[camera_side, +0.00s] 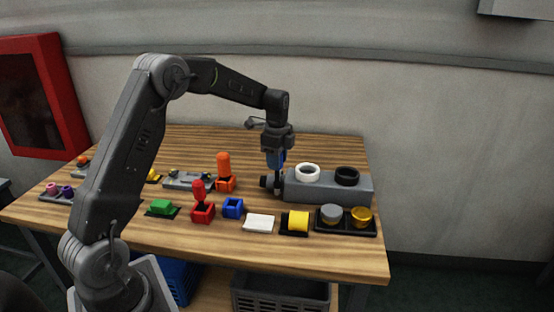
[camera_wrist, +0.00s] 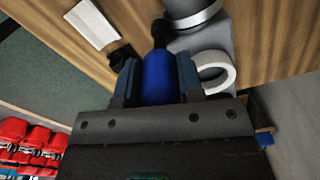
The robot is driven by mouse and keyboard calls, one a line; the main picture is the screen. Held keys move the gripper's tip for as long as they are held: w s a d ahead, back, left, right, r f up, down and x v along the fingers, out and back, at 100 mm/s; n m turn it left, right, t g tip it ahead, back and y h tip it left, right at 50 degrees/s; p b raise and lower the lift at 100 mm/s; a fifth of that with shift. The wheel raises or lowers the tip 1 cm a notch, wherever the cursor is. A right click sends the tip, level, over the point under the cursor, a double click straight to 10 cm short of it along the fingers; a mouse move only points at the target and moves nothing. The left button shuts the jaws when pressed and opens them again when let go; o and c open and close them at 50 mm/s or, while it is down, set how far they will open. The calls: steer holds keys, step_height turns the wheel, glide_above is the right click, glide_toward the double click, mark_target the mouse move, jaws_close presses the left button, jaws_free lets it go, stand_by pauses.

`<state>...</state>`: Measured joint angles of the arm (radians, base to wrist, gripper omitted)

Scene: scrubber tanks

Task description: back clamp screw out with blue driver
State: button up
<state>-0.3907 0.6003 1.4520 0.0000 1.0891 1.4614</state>
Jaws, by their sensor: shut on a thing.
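My gripper (camera_side: 275,152) is shut on the blue driver (camera_side: 275,160) by its handle and holds it upright, tip down. In the wrist view the blue handle (camera_wrist: 159,77) sits between the two jaws (camera_wrist: 155,82). The driver's dark shaft reaches down at the left end of the grey tank block (camera_side: 318,186), beside its dark end piece. The clamp screw cannot be made out; the shaft and dark parts cover that spot, so I cannot tell whether tip and screw touch. The blue holder (camera_side: 232,209) stands in front on the table and looks empty.
A white ring (camera_side: 308,171) and a black ring (camera_side: 346,176) top the block. A red driver (camera_side: 199,192) and an orange driver (camera_side: 223,166) stand in holders to the left. A white pad (camera_side: 259,223), yellow piece (camera_side: 295,222) and black tray (camera_side: 345,230) lie in front.

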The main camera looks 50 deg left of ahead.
stand_by(0.3)
steer(key=n, duration=0.3)
steer(key=shift+r+m, duration=0.1)
steer(key=shift+m, duration=0.7)
steer(key=shift+r, duration=2.4)
